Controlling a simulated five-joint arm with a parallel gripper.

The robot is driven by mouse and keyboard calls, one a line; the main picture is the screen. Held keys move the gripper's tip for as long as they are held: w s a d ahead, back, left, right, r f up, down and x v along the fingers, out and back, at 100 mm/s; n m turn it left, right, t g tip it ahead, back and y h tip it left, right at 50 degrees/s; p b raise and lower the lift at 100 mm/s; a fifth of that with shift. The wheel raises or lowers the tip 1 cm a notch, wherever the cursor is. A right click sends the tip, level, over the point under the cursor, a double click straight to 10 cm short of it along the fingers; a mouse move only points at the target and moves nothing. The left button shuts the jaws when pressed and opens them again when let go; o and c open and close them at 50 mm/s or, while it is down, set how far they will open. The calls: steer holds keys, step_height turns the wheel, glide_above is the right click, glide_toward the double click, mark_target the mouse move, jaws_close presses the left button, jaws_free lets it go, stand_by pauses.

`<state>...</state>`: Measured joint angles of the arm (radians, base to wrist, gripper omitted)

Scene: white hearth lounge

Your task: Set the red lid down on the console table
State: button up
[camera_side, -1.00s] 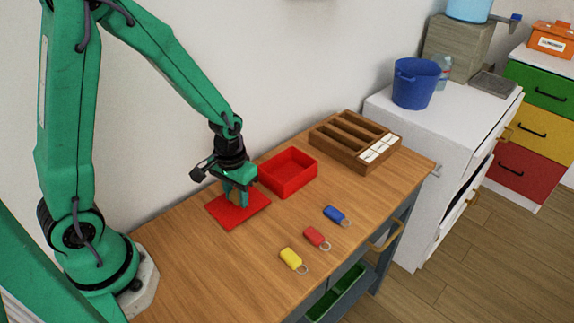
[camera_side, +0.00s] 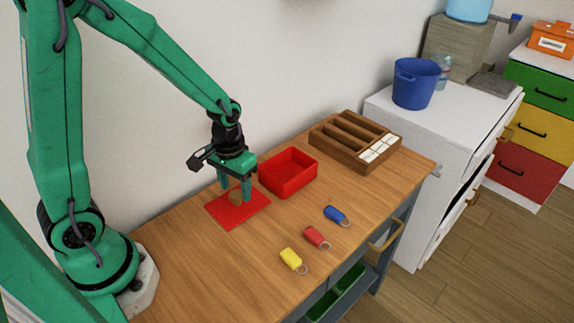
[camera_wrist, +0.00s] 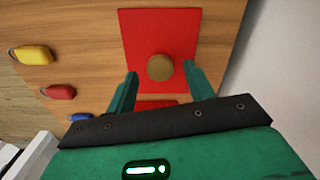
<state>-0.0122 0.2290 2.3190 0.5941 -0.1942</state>
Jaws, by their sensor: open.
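The red lid (camera_side: 237,214) lies flat on the wooden console table (camera_side: 190,266), beside the open red box. Its round brown knob (camera_wrist: 160,67) shows in the wrist view, on the red lid (camera_wrist: 158,31). My gripper (camera_side: 236,193) is open just above the lid, with its fingers apart around or just above the knob. In the wrist view the fingertips of my gripper (camera_wrist: 160,76) stand either side of the knob, with gaps between. In the side view the knob is partly hidden by the fingers.
The open red box (camera_side: 288,173) stands right of the lid. A wooden divided tray (camera_side: 355,141) is behind it. Yellow (camera_side: 291,258), red (camera_side: 316,236) and blue (camera_side: 335,213) key tags lie near the front edge. A white cabinet (camera_side: 440,125) with a blue bucket (camera_side: 415,83) adjoins the table.

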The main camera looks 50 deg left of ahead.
mark_target(236, 194)
step_height(236, 194, up, 9)
stand_by(0.5)
steer(key=shift+r, duration=0.15)
stand_by(0.4)
steer(key=s+r+m+t, duration=0.2)
steer(key=s+r+t, duration=0.3)
steer(key=s+r, duration=0.4)
steer(key=shift+s+d+r+t, duration=0.2)
steer(key=shift+s+r+t, duration=0.1)
steer(key=shift+r, duration=0.6)
